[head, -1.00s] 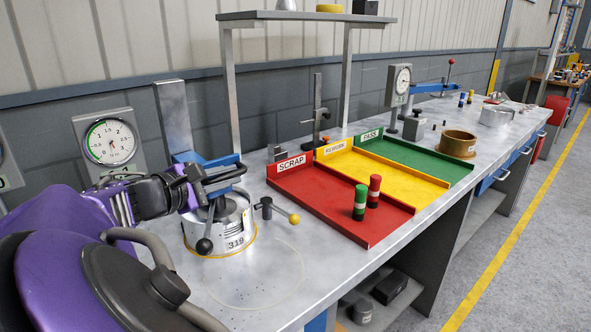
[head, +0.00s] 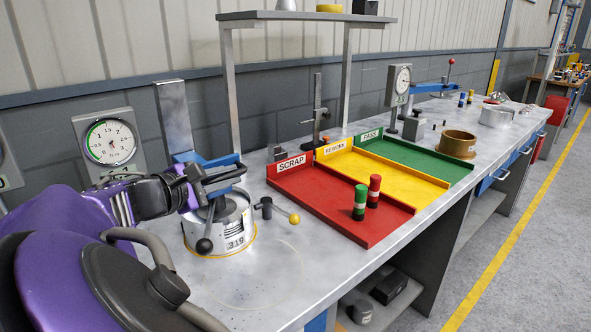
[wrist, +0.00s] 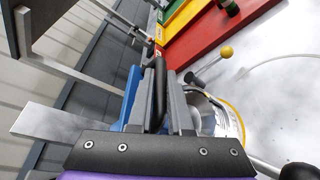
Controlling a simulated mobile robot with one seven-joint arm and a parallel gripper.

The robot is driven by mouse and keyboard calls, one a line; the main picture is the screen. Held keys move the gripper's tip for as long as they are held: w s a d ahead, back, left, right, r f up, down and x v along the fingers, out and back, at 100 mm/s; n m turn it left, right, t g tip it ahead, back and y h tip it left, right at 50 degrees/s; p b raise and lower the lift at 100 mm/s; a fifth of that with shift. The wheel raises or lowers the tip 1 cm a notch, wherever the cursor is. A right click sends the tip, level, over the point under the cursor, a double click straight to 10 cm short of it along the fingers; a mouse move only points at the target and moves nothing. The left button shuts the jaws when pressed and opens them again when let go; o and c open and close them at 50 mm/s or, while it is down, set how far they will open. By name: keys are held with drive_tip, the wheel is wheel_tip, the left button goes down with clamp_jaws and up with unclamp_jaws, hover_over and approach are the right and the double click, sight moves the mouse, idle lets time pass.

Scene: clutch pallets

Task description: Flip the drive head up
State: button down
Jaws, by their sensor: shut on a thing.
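The drive head (head: 228,182) is a blue arm with a dark handle, hinged beside a grey post (head: 174,115). It reaches out low over a silver clutch marked 319 (head: 236,243). My gripper (head: 200,186) comes from the left and is shut on the drive head's handle. In the wrist view the black handle (wrist: 158,92) runs between the gripper's grey fingers (wrist: 165,112), with a blue part of the drive head (wrist: 131,97) just beside it. The fingers hide part of the drive head, and its contact with the clutch is hard to see.
A lever with a yellow knob (head: 294,219) stands right of the clutch. A round dial gauge (head: 110,142) is behind my arm. The red scrap tray (head: 320,208) holds a green and a red cylinder. A shelf frame (head: 232,95) rises behind. The front bench top is clear.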

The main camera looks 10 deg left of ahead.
drive_tip(key=shift+r, duration=0.1)
wheel_tip(320, 180, up, 8)
drive_tip(key=p, duration=0.6)
drive_tip(key=shift+w+r, duration=0.1)
drive_tip(key=c, duration=0.8)
unclamp_jaws()
drive_tip(key=shift+c, duration=0.2)
drive_tip(key=shift+s+a, duration=0.15)
drive_tip(key=shift+s, duration=0.2)
drive_tip(key=p+v, duration=0.1)
drive_tip(key=v, duration=1.5)
drive_tip(key=shift+s+r, duration=0.2)
drive_tip(key=shift+s, duration=0.2)
